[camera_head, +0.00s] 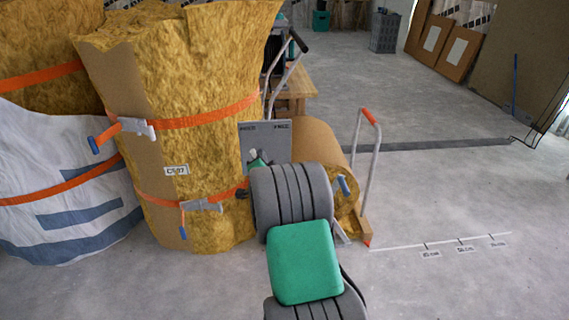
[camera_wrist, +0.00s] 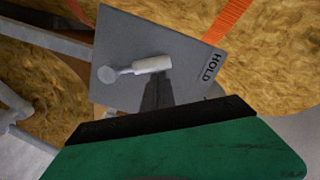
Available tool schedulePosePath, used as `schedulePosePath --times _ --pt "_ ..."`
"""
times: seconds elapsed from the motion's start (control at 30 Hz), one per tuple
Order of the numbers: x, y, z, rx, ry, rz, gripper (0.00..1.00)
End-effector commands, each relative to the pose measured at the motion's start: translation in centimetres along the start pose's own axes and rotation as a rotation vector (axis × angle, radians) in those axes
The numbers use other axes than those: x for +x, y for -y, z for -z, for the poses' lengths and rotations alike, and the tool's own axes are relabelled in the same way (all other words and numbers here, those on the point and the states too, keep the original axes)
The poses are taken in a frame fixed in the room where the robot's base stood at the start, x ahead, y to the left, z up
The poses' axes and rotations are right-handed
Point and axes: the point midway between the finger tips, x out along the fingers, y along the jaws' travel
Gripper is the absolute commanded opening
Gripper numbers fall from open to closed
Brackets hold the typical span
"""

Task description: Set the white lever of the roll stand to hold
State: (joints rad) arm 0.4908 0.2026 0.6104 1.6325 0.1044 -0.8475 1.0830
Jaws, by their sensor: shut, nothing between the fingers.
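The roll stand has a grey plate (camera_head: 277,136) marked HOLD at upper left and FREE at upper right. The plate also shows in the wrist view (camera_wrist: 120,45), where the HOLD label is at its right edge and FREE is out of sight. The white lever (camera_wrist: 152,65) leans from its round end toward the HOLD side. In the head view only a bit of the lever (camera_head: 253,154) shows. My gripper (camera_head: 258,163) is shut and empty just below the lever, in front of the plate. Contact with the lever cannot be told.
Tall strapped yellow insulation rolls (camera_head: 185,80) stand close at the left. A brown roll (camera_head: 322,146) is behind my arm, with a red-gripped metal handle frame (camera_head: 375,150) at its right. The floor (camera_head: 450,195) is open at right.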

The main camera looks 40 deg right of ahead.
Motion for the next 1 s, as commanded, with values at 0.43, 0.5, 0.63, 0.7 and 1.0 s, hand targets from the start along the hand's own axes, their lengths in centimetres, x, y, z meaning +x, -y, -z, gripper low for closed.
schedulePosePath --times 0.43,0.5,0.63,0.7,1.0 --pt "0.0 -0.1 -0.2 -0.005 0.004 -0.002 0.00" --pt "0.0 0.0 -0.1 -0.005 0.004 -0.002 0.00" --pt "-0.1 0.2 0.9 -0.005 0.004 -0.001 0.00" --pt "-0.2 0.5 1.9 -0.005 0.006 0.002 0.00" --pt "-6.2 0.9 2.9 -0.007 0.014 0.005 0.00"
